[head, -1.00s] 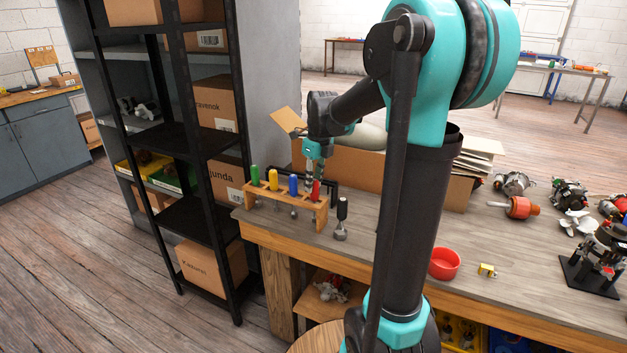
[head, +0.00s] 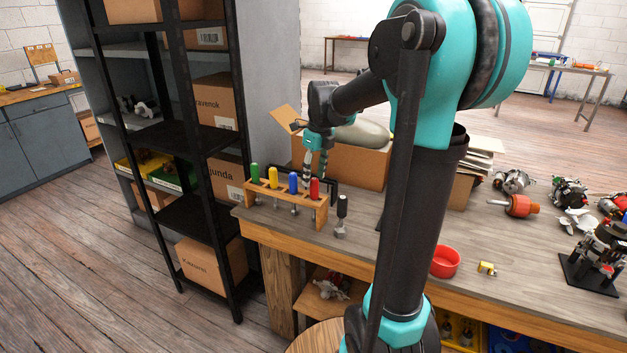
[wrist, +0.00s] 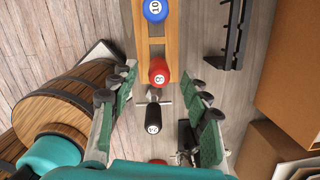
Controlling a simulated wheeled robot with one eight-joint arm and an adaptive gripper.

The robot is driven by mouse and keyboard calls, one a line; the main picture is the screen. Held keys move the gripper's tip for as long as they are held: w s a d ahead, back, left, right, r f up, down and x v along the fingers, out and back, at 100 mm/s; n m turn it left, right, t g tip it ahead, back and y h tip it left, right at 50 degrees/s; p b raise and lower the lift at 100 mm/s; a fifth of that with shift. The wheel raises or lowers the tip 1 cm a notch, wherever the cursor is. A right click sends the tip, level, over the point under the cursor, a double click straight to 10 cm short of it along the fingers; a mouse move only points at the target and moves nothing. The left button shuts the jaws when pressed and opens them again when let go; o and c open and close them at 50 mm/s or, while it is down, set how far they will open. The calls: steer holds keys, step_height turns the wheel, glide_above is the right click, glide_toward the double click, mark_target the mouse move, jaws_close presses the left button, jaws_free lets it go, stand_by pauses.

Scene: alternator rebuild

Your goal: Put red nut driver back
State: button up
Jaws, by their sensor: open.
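The red nut driver (head: 314,188) stands upright in the right end slot of the wooden rack (head: 322,214), beside the blue driver (head: 293,183). The yellow (head: 273,177) and green (head: 255,173) drivers stand further left in it. My gripper (head: 315,168) is open and empty above the red handle, apart from it. In the wrist view the red handle's round top (wrist: 159,71) shows ahead of and between my open fingers (wrist: 160,95). The blue top (wrist: 155,10) is beyond it. The red driver's lower shaft is hard to make out.
A black-handled driver (head: 342,207) stands on the bench just right of the rack. A black bracket-like holder (wrist: 236,45) is behind the rack. A cardboard box (head: 350,165) stands at the back. A red bowl (head: 445,262) sits at the bench's front.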

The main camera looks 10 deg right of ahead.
steer(key=shift+s+r, duration=0.5)
steer(key=shift+r, duration=6.3)
steer(key=s+d+f+n+t, duration=0.1)
steer(key=s+d+f+n, duration=0.1)
steer(key=s+f+n, duration=0.8)
steer(key=s+d+f+n+t, duration=0.2)
steer(key=s+f+n, duration=0.9)
steer(key=f+n, duration=0.7)
steer(key=shift+f+h, duration=0.4)
